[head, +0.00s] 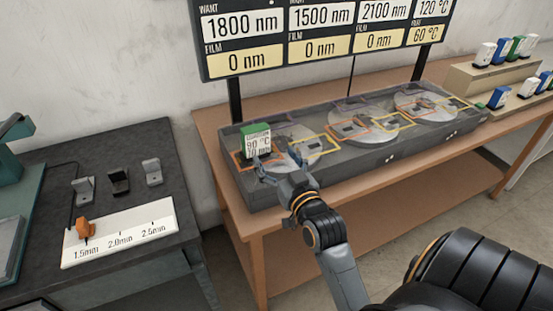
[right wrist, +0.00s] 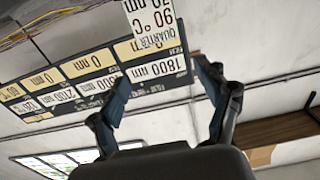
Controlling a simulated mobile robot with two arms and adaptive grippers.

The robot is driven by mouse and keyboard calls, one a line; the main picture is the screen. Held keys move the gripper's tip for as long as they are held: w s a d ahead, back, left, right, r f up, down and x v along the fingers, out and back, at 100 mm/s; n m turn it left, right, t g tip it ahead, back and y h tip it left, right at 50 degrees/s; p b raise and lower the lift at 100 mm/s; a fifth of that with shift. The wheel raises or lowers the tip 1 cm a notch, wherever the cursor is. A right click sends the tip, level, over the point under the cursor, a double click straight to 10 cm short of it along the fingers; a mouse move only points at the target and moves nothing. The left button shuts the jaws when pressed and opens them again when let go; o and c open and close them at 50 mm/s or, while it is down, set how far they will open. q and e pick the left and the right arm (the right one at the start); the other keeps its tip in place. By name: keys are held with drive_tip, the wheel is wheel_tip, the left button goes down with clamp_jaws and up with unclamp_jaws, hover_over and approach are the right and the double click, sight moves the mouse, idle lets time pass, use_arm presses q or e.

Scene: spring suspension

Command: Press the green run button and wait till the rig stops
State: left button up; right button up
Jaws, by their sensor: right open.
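The rig is a long grey tray (head: 385,155) on a wooden bench, with three round plates (head: 355,122) and coloured line tracks under its cover. A green-topped block (head: 256,128) with a white label reading 90 °C stands at its left end. That label (right wrist: 153,22) also shows upside down in the right wrist view. My right gripper (head: 272,162) is open at the rig's left end, close to the block, with nothing seen between its fingers (right wrist: 162,76). I cannot tell whether it touches the block. My left gripper is out of view.
A board (head: 325,32) above the rig shows WANT values, with FILM at 0 nm. Several coloured blocks (head: 502,50) stand on a stepped rack at right. The dark left table carries an orange lever (head: 84,227) on a white thickness scale (head: 120,235) and small brackets (head: 119,181).

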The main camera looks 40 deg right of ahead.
clamp_jaws()
idle(1.3)
